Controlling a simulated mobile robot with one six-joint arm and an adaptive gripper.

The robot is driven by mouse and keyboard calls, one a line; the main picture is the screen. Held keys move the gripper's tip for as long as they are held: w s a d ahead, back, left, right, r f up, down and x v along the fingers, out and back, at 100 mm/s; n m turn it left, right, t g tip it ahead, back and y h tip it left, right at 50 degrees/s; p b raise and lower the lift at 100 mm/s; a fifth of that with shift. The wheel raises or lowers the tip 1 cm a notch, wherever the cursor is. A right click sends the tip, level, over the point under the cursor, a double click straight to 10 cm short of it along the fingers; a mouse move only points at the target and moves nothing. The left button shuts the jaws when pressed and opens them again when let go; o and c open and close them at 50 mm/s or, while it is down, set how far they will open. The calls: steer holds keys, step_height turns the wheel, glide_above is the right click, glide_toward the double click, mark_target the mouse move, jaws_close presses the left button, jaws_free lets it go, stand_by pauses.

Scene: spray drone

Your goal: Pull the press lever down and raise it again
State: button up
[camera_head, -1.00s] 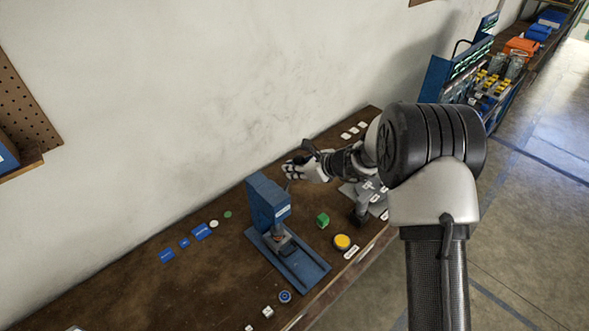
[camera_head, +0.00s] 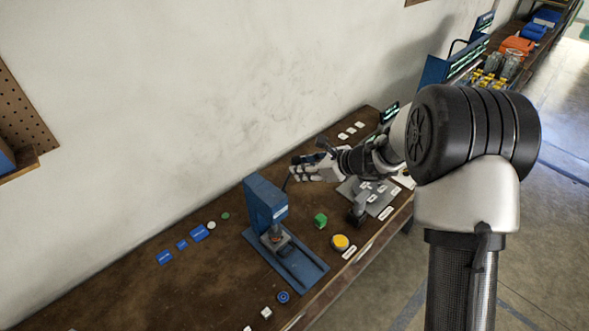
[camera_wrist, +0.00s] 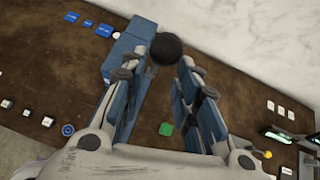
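The blue press (camera_head: 266,205) stands upright on the brown bench, and its body also shows in the wrist view (camera_wrist: 124,48). Its lever (camera_head: 287,184) is a thin dark rod at the press's right side, angled up toward my gripper. The lever's black ball knob (camera_wrist: 166,48) lies between the fingertips in the wrist view. My gripper (camera_head: 294,170) is just above and right of the press. In the wrist view its two blue-padded fingers are spread, with a gap beside the knob. I cannot tell whether either finger touches it.
A green block (camera_head: 320,221) and a yellow round button (camera_head: 341,242) sit right of the press. A grey plate with parts (camera_head: 378,208) lies below my forearm. Several blue and white labels lie at left. The wall (camera_head: 170,110) rises close behind the bench.

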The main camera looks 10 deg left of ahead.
steer(key=shift+v, duration=2.8)
steer(key=s+d+n+g+h+b, duration=0.2)
steer(key=s+d+n+h+b, duration=0.15)
steer(key=s+n+b, duration=1.35)
steer(key=s+d+f+n+h+b, duration=0.2)
steer(key=s+d+f, duration=0.1)
steer(key=s, duration=0.3)
steer(key=s+d+f+n+h+b, duration=0.1)
steer(key=s+d+f+n, duration=0.1)
steer(key=s+d, duration=0.3)
steer(key=s+d+f+n+t+h+b, duration=0.1)
steer(key=s+d+f+n+h+b, duration=0.1)
steer(key=s+d+f, duration=0.2)
steer(key=s, duration=0.3)
steer(key=shift+s+d+f+h+b, duration=0.2)
steer(key=shift+d+f+h+b, duration=0.05)
steer(key=shift+d+h+b, duration=0.15)
